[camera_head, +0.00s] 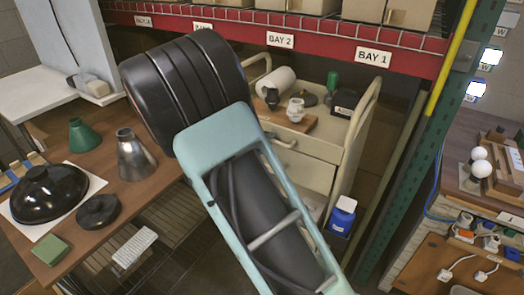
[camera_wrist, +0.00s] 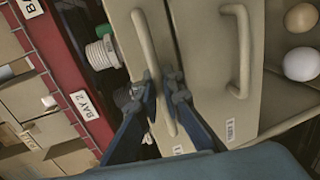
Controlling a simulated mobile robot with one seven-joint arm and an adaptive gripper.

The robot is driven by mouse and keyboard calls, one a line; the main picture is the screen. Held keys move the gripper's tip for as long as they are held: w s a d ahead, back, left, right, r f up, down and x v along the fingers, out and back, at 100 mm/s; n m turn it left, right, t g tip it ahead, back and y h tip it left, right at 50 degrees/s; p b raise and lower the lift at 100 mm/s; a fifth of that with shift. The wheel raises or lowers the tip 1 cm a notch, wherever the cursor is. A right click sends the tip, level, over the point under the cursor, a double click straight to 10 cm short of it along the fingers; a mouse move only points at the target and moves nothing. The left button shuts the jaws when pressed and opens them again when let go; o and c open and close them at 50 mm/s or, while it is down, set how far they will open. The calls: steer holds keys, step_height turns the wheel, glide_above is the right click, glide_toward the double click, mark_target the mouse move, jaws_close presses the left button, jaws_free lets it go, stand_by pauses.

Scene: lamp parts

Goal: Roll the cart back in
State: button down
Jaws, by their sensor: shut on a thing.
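The beige cart (camera_head: 303,172) stands under the red shelf beam, between the wooden table and the green post. It has a top tray, curved side rails and drawer fronts. In the wrist view its front (camera_wrist: 208,60) fills the middle and shows two bar handles. My gripper (camera_wrist: 162,92) is shut on the left one, the cart handle (camera_wrist: 145,40) nearer the top tray. The other handle (camera_wrist: 241,50) is free to the right. In the head view my arm hides my gripper and part of the cart's left side.
The red beam (camera_head: 270,27) with bay labels crosses above the cart. A green post (camera_head: 425,130) stands to its right. A blue container (camera_head: 342,214) is low at the cart's right side. The tray carries loose lamp parts (camera_head: 296,108). A table (camera_head: 112,182) with lampshades is left.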

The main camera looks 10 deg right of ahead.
steer(key=shift+w+d+r, duration=0.1)
steer(key=shift+w+d, duration=0.15)
steer(key=shift+w+r, duration=0.1)
steer(key=c, duration=2.3)
jaws_free()
steer(key=shift+d, duration=0.1)
steer(key=shift+s+a, duration=0.3)
steer(key=shift+a, duration=0.05)
steer(key=v, duration=1.1)
steer(key=shift+s, duration=0.1)
